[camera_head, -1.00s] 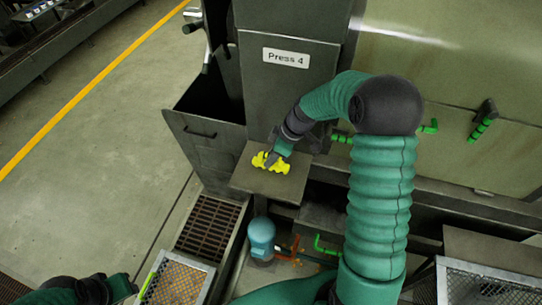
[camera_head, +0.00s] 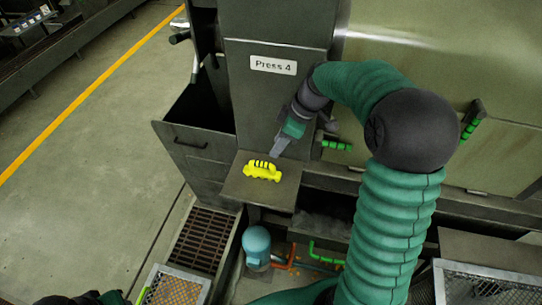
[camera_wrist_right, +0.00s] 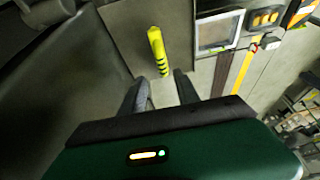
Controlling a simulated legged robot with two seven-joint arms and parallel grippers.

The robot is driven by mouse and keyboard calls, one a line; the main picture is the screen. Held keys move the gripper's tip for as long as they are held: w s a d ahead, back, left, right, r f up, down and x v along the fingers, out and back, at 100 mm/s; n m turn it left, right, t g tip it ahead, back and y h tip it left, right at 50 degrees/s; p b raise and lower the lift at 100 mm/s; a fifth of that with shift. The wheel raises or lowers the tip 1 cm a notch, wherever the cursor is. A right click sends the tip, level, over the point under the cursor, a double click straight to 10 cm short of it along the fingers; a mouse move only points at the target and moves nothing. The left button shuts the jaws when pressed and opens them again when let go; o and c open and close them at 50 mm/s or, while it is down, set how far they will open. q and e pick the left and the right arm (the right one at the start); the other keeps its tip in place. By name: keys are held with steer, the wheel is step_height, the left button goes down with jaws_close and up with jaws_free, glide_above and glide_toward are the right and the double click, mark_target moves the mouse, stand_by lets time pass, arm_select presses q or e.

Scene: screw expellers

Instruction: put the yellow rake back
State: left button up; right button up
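The yellow rake (camera_head: 262,171) lies on a small dark shelf (camera_head: 240,190) below the "Press 4" sign. Only its thick yellow body with dark bands shows clearly. My right gripper (camera_head: 276,152) is just above and behind it, apart from it. In the right wrist view, the yellow rake (camera_wrist_right: 157,50) shows beyond the gap between the two spread fingers (camera_wrist_right: 160,88), and nothing is between them. My left gripper (camera_head: 112,298) shows only partly at the bottom left edge, too little to tell its state.
The press front with its sign (camera_head: 273,65) rises behind the shelf. An open dark bin (camera_head: 195,145) stands to the left. Green handles (camera_head: 337,145) stick out on the right. A blue motor (camera_head: 257,243) and pipes are below. The floor at the left is clear.

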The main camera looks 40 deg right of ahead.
steer(key=s+a+f+m+h, duration=0.3)
steer(key=s+a+f+m, duration=0.5)
steer(key=s+a, duration=0.4)
steer(key=shift+s+a+f+g, duration=0.35)
steer(key=shift+a+f, duration=0.45)
steer(key=shift+a, duration=0.4)
